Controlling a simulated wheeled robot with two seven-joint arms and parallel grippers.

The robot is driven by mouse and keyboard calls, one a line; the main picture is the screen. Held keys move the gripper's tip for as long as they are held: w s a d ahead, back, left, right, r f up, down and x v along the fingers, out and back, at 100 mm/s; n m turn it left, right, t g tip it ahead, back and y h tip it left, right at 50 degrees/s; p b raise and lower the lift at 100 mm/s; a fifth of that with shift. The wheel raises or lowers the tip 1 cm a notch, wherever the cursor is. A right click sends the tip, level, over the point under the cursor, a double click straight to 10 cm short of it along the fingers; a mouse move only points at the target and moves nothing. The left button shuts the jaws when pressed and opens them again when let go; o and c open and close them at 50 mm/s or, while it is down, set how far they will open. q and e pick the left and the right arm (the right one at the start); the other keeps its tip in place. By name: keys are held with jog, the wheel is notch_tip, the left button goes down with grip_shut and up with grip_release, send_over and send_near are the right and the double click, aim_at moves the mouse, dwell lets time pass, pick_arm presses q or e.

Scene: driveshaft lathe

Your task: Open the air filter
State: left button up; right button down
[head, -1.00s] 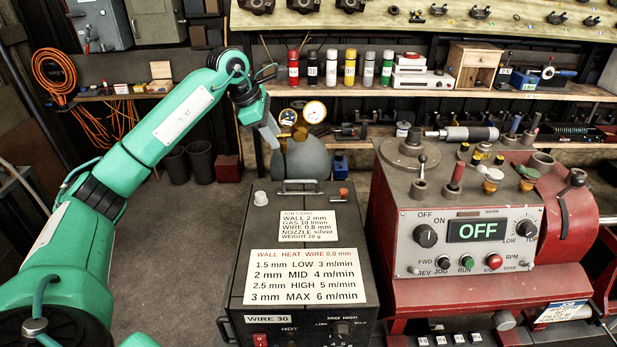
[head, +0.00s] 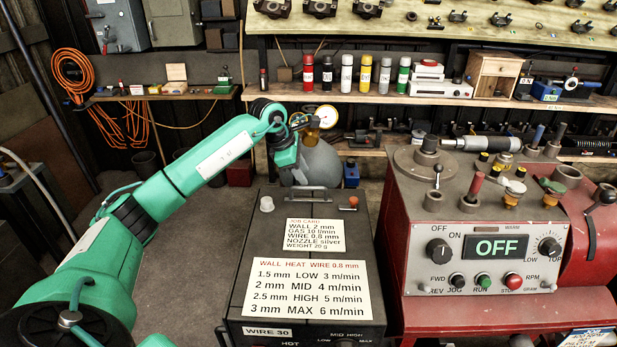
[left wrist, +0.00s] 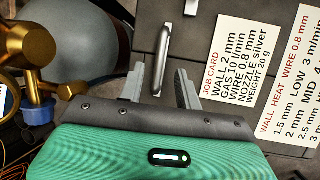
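I cannot make out anything that is clearly an air filter in either view. My left gripper (head: 296,172) is above the back edge of the dark welding machine (head: 237,285), near the grey gas cylinder (head: 322,160). In the left wrist view its two grey fingers (left wrist: 160,72) are apart with nothing held between them. A metal bar handle (left wrist: 162,52) on the machine's top shows just beyond and between the fingertips; I cannot tell how far below it lies. Brass fittings (left wrist: 32,50) sit on the left of that view. My right gripper is in neither view.
A red lathe (head: 485,250) with an OFF display stands at the right. A pressure gauge (head: 327,117) sits by the cylinder. Spray cans (head: 346,76) line the back shelf. An orange hose (head: 72,75) hangs at the left. The floor (head: 185,280) left of the machine is clear.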

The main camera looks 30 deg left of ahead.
aim_at(311, 187)
pick_arm(q)
jog(key=shift+p+x, duration=0.6)
jog(key=shift+x, duration=1.8)
grip_shut()
jog(key=shift+r, duration=0.1)
